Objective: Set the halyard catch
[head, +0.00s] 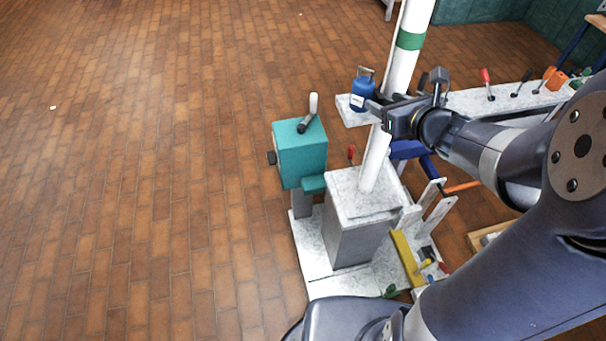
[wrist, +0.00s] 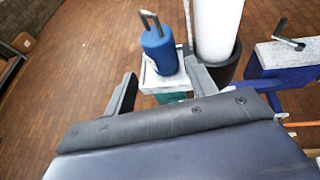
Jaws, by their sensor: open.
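My gripper (head: 378,108) is open and empty, close to the white mast (head: 410,40) with its green band. Beyond its spread fingers in the wrist view (wrist: 162,82) is a blue canister-shaped piece (wrist: 160,50) with a grey handle, standing on a small white plate (wrist: 165,82). The same blue piece (head: 361,94) shows left of the mast in the head view. A blue bracket with a pale top (wrist: 290,62) and a dark lever (wrist: 289,42) is right of the mast in the wrist view. I cannot tell which part is the halyard catch.
A teal box (head: 300,150) with a crank handle (head: 310,112) stands left of the grey mast block (head: 350,235). A pale shelf (head: 460,102) with several levers extends right behind my arm. A yellow bar (head: 405,258) lies low at right.

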